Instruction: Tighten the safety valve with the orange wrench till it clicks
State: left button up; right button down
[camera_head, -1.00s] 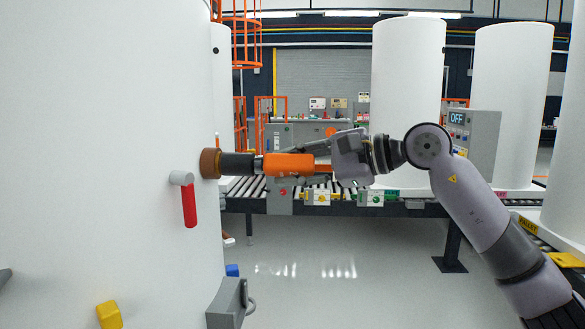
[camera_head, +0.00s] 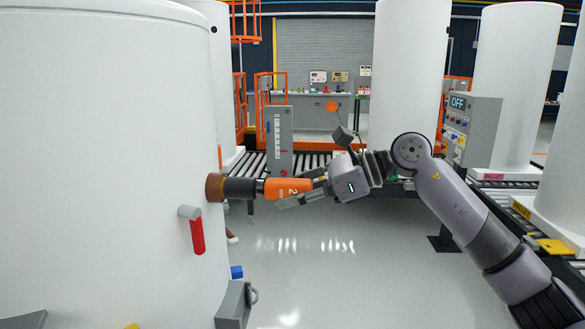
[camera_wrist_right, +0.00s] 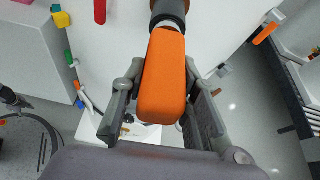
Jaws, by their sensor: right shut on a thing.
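The orange wrench (camera_head: 287,188) has an orange body and a dark socket end (camera_head: 241,188). My right gripper (camera_head: 308,190) is shut on the orange body, which also shows between its fingers in the right wrist view (camera_wrist_right: 163,85). The socket end meets the brown round safety valve (camera_head: 214,187) on the side of the large white tank (camera_head: 110,150). The wrench lies about level, pointing left at the tank. How far the socket covers the valve cannot be told. My left gripper is not in view.
A red-handled lever (camera_head: 196,235) sticks out of the tank just below the valve. A grey bracket (camera_head: 233,305) is low on the tank. A roller conveyor (camera_head: 310,163) and a control cabinet (camera_head: 474,125) reading OFF stand behind. The floor below the wrench is clear.

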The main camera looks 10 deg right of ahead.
jog(key=m+g+p, duration=0.1)
jog(key=m+p, duration=0.1)
jog(key=p, duration=0.1)
jog(key=r+m+g+y+p, duration=0.1)
jog(key=m+p, duration=0.1)
jog(key=p, duration=0.1)
jog(key=m+g+y+p, duration=0.1)
jog(key=m+g+p, duration=0.1)
jog(key=m+p, duration=0.1)
jog(key=shift+s+a+r+p, duration=0.25)
jog(key=shift+r+p, duration=0.1)
jog(key=shift+p, duration=0.2)
jog(key=shift+s+f+m+g+y+p, duration=0.2)
jog(key=shift+m+g+y+p, duration=0.25)
jog(key=shift+m, duration=0.45)
jog(key=shift+f, duration=0.15)
jog(key=shift+f+b, duration=0.1)
jog(key=shift+b, duration=0.4)
